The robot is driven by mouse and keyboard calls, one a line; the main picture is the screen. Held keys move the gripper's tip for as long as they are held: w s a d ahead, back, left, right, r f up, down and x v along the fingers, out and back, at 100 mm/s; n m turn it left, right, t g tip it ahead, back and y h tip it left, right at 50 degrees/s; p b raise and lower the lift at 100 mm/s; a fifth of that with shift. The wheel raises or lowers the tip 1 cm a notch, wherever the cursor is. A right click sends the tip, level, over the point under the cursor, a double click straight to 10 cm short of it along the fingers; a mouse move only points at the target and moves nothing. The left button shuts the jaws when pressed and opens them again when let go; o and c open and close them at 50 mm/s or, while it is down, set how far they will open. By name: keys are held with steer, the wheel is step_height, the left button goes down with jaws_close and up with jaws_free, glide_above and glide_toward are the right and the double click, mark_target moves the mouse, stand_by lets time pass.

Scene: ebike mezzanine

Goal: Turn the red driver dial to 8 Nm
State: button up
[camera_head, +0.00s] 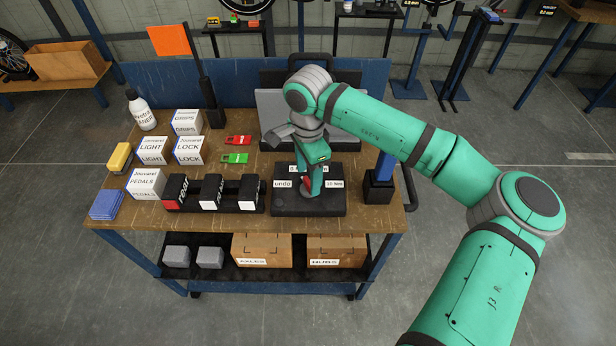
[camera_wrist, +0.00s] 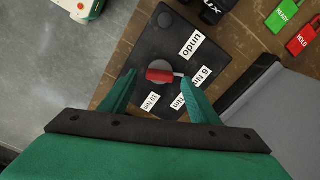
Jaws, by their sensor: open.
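The red driver dial (camera_wrist: 160,76) sits on a round grey base on a black box (camera_head: 290,208) on the bench. Its bar points sideways in the wrist view, with a small pale tip at its right end, toward the 6 Nm label (camera_wrist: 204,78). Other labels are undo (camera_wrist: 191,45), 10 Nm (camera_wrist: 150,101) and a partly hidden Nm label (camera_wrist: 178,101). My gripper (camera_wrist: 160,78) is open, pointing down, with one finger on each side of the dial. I cannot tell whether either finger touches it. In the head view my gripper hides most of the dial.
Left of the black box stands a black rack (camera_head: 213,207) with black and white packs. Green (camera_head: 235,158) and red (camera_head: 238,140) tags lie behind. White boxes (camera_head: 189,150) stand at the left.

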steer(key=shift+f, duration=0.8)
steer(key=shift+c, duration=0.3)
steer(key=c, duration=1)
steer(key=shift+m, duration=0.4)
steer(key=m, duration=0.4)
steer(key=shift+w, duration=0.1)
steer(key=shift+m, duration=2.5)
